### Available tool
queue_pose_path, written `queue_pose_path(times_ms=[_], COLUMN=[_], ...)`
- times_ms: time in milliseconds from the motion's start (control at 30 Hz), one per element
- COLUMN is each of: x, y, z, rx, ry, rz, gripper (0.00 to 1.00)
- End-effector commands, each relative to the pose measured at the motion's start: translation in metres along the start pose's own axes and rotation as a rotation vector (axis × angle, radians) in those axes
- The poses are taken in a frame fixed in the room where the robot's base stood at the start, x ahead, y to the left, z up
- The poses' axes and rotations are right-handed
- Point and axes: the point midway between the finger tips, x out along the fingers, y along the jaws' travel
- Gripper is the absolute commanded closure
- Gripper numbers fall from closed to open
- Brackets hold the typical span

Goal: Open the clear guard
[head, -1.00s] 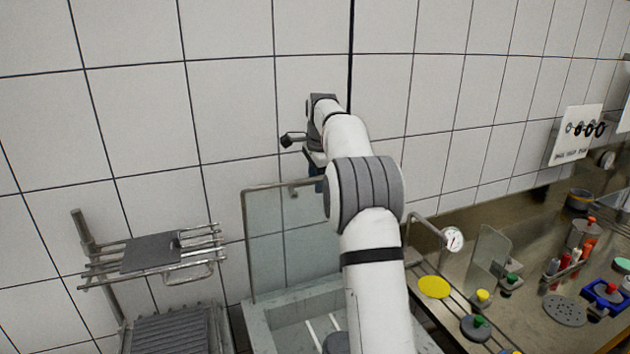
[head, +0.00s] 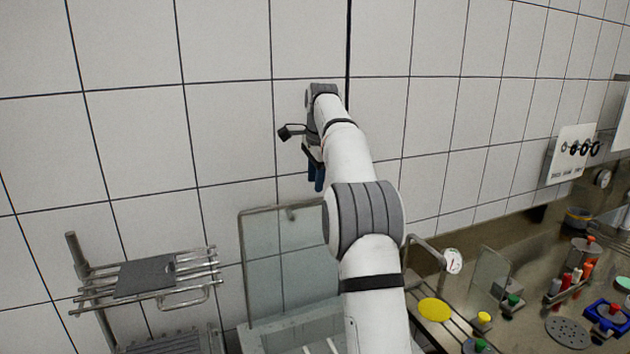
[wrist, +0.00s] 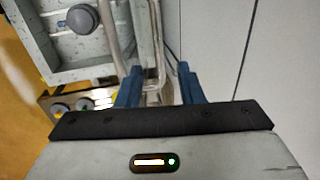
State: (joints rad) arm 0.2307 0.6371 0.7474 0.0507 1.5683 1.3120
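The clear guard (head: 270,262) is a see-through panel in a thin metal frame. In the head view it stands upright above the pale basin (head: 300,330), with a small grip near its top edge. My gripper (head: 316,178) is above and slightly right of that top edge, its blue fingers pointing down. In the wrist view my gripper (wrist: 158,80) has its two blue fingers spread apart with nothing clasped. The metal frame of the guard (wrist: 155,92) shows edge-on in the gap between them, seemingly below the fingertips. My arm hides the right side of the guard in the head view.
A metal rack (head: 150,280) with a grey plate stands left of the basin. The tiled wall is close behind my gripper.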

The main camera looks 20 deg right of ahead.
Motion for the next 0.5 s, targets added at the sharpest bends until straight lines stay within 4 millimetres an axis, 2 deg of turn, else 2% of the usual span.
queue_pose_path(times_ms=[33,233,400,500], x=[0.000,-0.003,-0.016,-0.024], y=[0.000,0.015,0.048,0.070], z=[0.000,-0.015,-0.040,-0.052], rx=[0.000,-0.006,-0.021,-0.027], ry=[0.000,-0.026,-0.070,-0.084], rz=[-0.001,-0.057,-0.191,-0.280], gripper=[0.70,0.86,1.00,1.00])
